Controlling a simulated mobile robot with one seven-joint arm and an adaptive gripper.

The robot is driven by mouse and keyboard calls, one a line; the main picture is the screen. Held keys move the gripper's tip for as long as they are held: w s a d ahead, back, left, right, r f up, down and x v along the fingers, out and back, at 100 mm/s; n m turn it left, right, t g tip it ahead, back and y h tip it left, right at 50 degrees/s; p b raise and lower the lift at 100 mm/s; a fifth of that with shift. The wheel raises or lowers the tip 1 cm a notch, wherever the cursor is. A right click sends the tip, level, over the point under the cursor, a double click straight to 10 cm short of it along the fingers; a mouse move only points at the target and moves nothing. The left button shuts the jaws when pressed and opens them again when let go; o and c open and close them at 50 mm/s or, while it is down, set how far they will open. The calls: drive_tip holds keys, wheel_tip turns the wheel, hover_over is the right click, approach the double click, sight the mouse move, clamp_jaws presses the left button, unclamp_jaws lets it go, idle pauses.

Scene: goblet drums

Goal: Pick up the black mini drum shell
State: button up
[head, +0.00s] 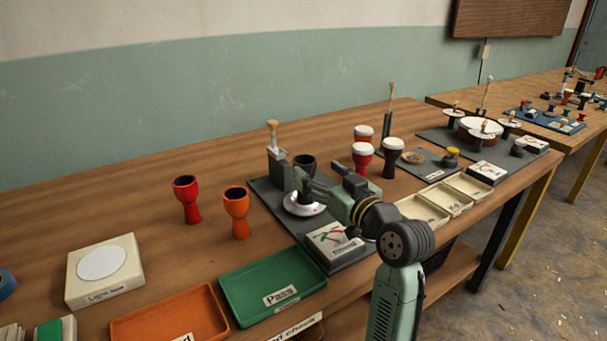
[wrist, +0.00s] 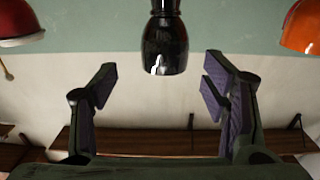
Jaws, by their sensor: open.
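In the wrist view the glossy black shell (wrist: 165,42) hangs in from the top edge, near the middle. My gripper (wrist: 158,90) is open there, its two fingers spread wide to either side below the shell. Nothing is between the fingers, and the shell looks apart from both.
A red shell (head: 187,199) and an orange shell (head: 236,211) stand to the left. White-topped drums (head: 391,158) stand to the right. A post with a wooden knob (head: 275,150) is close beside the black shell. A green tray (head: 273,283) lies in front.

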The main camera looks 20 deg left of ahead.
sight(311, 170)
drive_tip(key=p+x, duration=0.2)
drive_tip(key=x, duration=0.3)
drive_tip(key=shift+s+a, duration=0.2)
drive_tip(key=shift+s, duration=0.05)
drive_tip(key=shift+w+a+f, duration=0.15)
drive_tip(key=shift+w+a, duration=0.1)
drive_tip(key=shift+c, duration=0.2)
drive_tip(key=c, duration=1.4)
drive_tip(key=shift+o, duration=0.2)
